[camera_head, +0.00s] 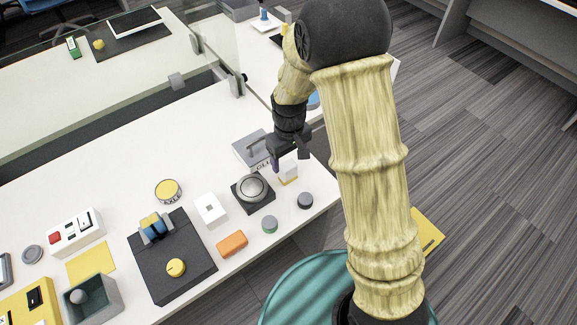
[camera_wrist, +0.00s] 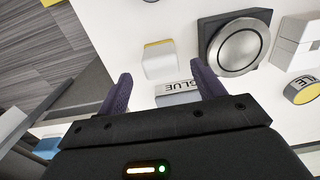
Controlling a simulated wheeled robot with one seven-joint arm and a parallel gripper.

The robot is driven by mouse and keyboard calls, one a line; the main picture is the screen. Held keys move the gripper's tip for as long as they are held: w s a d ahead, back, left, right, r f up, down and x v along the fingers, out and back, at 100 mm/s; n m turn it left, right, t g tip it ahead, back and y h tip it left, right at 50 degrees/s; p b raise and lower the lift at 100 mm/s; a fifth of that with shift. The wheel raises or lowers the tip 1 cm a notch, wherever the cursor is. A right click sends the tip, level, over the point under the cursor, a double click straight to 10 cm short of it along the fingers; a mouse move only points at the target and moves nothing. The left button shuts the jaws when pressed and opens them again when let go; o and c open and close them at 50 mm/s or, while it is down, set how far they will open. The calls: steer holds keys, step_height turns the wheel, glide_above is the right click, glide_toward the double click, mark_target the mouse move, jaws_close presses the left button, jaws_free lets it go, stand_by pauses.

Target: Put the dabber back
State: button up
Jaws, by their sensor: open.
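A small white block with a yellow edge (camera_head: 288,172) stands on the white table, right beside my gripper; it may be the dabber, but I cannot be sure. It also shows in the wrist view (camera_wrist: 160,62), beyond my fingertips and apart from them. A grey box labelled GLUE (camera_head: 248,149) is just left of my gripper, partly hidden by it.
A round silver disc on a black base (camera_head: 252,188) stands close by. A glass partition stands behind. The table's upper middle is clear.

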mark_target(289, 165)
step_height(289, 165, up, 5)
steer(key=shift+f, duration=0.1)
stand_by(0.7)
steer(key=s+d+r+m+t, duration=0.1)
steer(key=s+d+r+m, duration=0.2)
steer(key=s+d, duration=0.3)
steer(key=s+d+r+m+t, duration=0.1)
steer(key=s+d+r+m, duration=0.1)
steer(key=s+d, duration=0.4)
steer(key=shift+s+d+r+m+t, duration=0.15)
steer(key=shift+d+r+m+t, duration=0.2)
steer(key=shift+d+m, duration=0.45)
steer(key=shift+a, duration=0.1)
